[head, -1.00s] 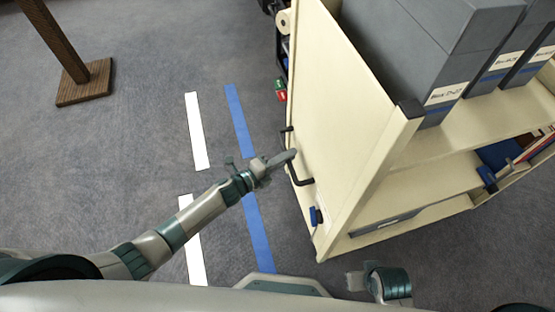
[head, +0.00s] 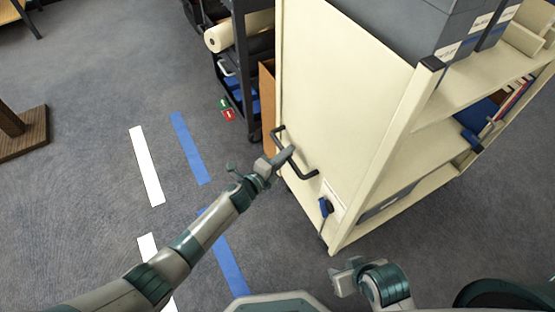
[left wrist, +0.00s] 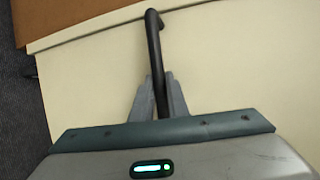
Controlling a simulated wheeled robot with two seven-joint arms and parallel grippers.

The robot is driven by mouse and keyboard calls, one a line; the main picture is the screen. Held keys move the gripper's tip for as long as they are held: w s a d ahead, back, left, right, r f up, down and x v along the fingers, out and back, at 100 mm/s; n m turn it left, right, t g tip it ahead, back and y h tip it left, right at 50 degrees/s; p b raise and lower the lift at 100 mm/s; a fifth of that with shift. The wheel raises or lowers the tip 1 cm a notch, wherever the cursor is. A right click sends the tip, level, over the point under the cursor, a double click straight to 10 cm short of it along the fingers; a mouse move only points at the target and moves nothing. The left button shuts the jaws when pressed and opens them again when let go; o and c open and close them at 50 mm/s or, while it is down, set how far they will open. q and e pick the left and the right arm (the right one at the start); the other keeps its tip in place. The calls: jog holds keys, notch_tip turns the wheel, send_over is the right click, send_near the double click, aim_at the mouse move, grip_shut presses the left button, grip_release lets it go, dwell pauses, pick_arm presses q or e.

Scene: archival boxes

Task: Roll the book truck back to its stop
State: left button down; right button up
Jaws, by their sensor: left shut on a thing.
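The cream book truck (head: 330,100) stands at the right in the head view, with grey archival boxes on top. A black bar handle (head: 303,173) is fixed to its end panel. My left gripper (head: 283,158) is shut on this handle. In the left wrist view, its two fingers (left wrist: 160,100) lie on either side of the black handle (left wrist: 154,50), against the cream panel. My right gripper (head: 345,277) is low in the head view, near the truck's bottom corner and apart from it; its jaw opening is unclear. I cannot make out a stop for certain.
White tape (head: 147,165) and blue tape (head: 190,147) lie on the grey carpet left of the truck. A dark cart (head: 243,75) with rolls stands behind, close to the truck. Small green and red pieces (head: 227,113) show by it. A wooden post base (head: 22,135) is at far left.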

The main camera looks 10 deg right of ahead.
pick_arm(q)
jog(key=shift+w+d+r, duration=0.1)
jog(key=shift+w+d, duration=0.05)
jog(key=shift+d, duration=0.45)
jog(key=c, duration=1.8)
grip_release()
jog(key=shift+d, duration=0.1)
jog(key=shift+c, duration=0.2)
jog(key=shift+o, duration=0.5)
jog(key=shift+w, duration=0.1)
